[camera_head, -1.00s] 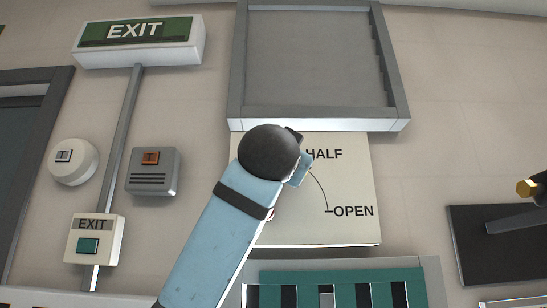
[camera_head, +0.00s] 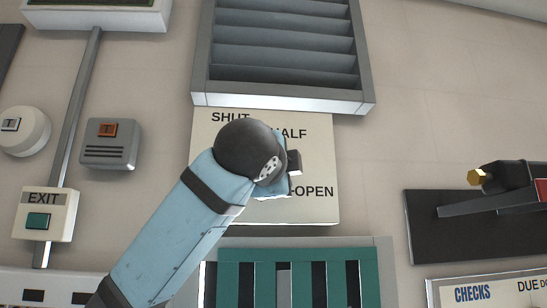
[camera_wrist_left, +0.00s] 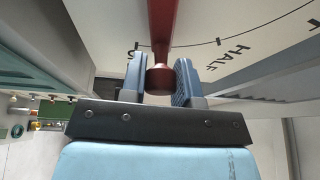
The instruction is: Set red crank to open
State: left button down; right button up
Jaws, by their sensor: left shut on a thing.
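The red crank (camera_wrist_left: 160,25) shows in the left wrist view, its knob end between the two fingers of my left gripper (camera_wrist_left: 160,80), which is shut on it. In the head view my left arm and gripper (camera_head: 287,168) cover the crank. There the gripper is over the pale dial plate (camera_head: 322,150), beside the right part of the scale, between the HALF and OPEN labels. The SHUT label is at the plate's upper left. The louvre (camera_head: 285,50) above the plate shows tilted slats with dark gaps. My right gripper is in neither view.
A teal slatted panel (camera_head: 235,272) sits below the plate. A grey box with an orange button (camera_head: 110,145) and a green EXIT button box (camera_head: 45,213) are on the wall at left. A dark wall plate (camera_head: 425,235) with a projecting black fitting (camera_head: 510,178) is at right.

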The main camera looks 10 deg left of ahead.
pick_arm(q)
jog(key=shift+d+f+m+g+p, duration=0.15)
jog(key=shift+f+m+g+p, duration=0.25)
jog(key=shift+f+m, duration=0.9)
jog(key=c, duration=0.9)
grip_release()
jog(key=shift+o, duration=0.2)
jog(key=s+a+b, duration=0.1)
jog(key=s+b, duration=0.2)
jog(key=s, duration=1)
jog(key=shift+s+a+r+b, duration=0.15)
jog(key=shift+s+a+b, duration=0.1)
jog(key=shift+s+b, duration=0.1)
